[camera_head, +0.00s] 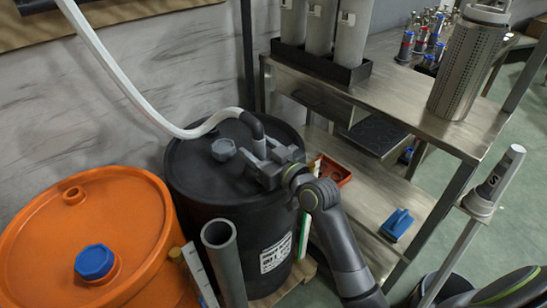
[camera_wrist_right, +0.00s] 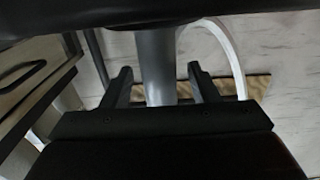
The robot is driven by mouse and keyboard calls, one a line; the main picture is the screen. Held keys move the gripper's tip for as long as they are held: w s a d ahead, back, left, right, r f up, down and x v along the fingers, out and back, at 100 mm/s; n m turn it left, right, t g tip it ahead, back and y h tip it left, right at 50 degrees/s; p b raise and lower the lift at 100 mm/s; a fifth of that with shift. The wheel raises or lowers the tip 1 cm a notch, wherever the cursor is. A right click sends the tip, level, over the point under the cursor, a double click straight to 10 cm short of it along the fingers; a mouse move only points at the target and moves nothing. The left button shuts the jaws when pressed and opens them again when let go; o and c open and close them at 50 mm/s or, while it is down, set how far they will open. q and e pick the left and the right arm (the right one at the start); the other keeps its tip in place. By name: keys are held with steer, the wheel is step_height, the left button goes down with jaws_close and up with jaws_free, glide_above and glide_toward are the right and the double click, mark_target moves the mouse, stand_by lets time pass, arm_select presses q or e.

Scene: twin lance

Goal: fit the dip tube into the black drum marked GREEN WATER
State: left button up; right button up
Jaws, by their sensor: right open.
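The black drum (camera_head: 200,185) stands in the middle of the head view, with a white label (camera_head: 275,254) too small to read. A grey cap (camera_head: 223,149) sits on its lid. The dip tube's dark top (camera_head: 257,128), joined to a white hose (camera_head: 125,80), is upright over the lid's right part. Its lower end is hidden behind my gripper. My right gripper (camera_head: 268,165) is open at the tube, just over the lid. In the right wrist view the grey tube (camera_wrist_right: 155,65) stands between the open fingers with gaps either side. My left gripper is not in view.
An orange drum (camera_head: 120,215) with a blue cap (camera_head: 95,262) stands left. An open grey pipe (camera_head: 222,260) stands in front. A second lance (camera_head: 485,190) stands right. A steel bench (camera_head: 400,100) and its lower shelf, with a blue brush (camera_head: 397,224), lie behind my right arm.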

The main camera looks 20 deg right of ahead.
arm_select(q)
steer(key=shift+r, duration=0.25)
arm_select(e)
steer(key=v, duration=1.7)
steer(key=shift+r, duration=0.1)
